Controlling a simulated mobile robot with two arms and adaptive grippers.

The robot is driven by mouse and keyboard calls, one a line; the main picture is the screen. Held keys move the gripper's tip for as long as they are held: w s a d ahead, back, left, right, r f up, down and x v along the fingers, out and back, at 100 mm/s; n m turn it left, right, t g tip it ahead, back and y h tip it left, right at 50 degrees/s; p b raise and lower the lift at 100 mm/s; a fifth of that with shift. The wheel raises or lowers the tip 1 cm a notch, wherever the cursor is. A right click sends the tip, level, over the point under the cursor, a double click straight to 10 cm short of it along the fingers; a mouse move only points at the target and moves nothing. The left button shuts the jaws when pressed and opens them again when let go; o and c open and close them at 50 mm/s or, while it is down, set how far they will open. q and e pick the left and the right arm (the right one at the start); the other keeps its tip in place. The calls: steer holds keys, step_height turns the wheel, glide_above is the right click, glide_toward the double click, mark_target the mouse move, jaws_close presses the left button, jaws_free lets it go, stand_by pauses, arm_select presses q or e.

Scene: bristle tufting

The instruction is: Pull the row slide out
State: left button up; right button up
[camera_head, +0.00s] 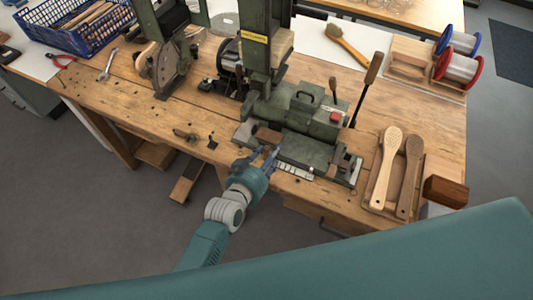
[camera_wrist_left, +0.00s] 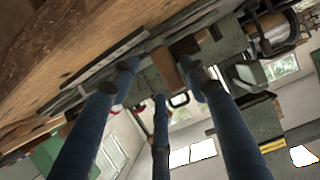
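The green tufting machine (camera_head: 290,110) stands on the wooden bench. Its low bed (camera_head: 305,152) has a pale graduated strip (camera_head: 294,170) along the front edge; that strip also shows in the left wrist view (camera_wrist_left: 104,58). I cannot tell which part of the bed is the row slide. A brown block (camera_head: 267,135) sits at the bed's left end and shows beyond the fingers in the left wrist view (camera_wrist_left: 166,68). My left gripper (camera_head: 270,158) is at the bed's front left corner, its blue fingers spread apart (camera_wrist_left: 160,72). Contact with the block is unclear. My right gripper is out of view.
Wooden brushes (camera_head: 388,165) lie in a tray to the right of the machine, near a dark red-brown block (camera_head: 445,191). Spools (camera_head: 458,65) stand at the back right. A wrench (camera_head: 108,64) and blue crate (camera_head: 78,25) are at the left. The floor in front is clear.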

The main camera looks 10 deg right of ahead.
arm_select(q)
steer(key=shift+a, duration=0.1)
steer(key=shift+s+a+r, duration=0.1)
steer(key=shift+s+a, duration=0.05)
steer(key=v, duration=1.1)
steer(key=shift+s, duration=0.2)
steer(key=shift+a, duration=0.1)
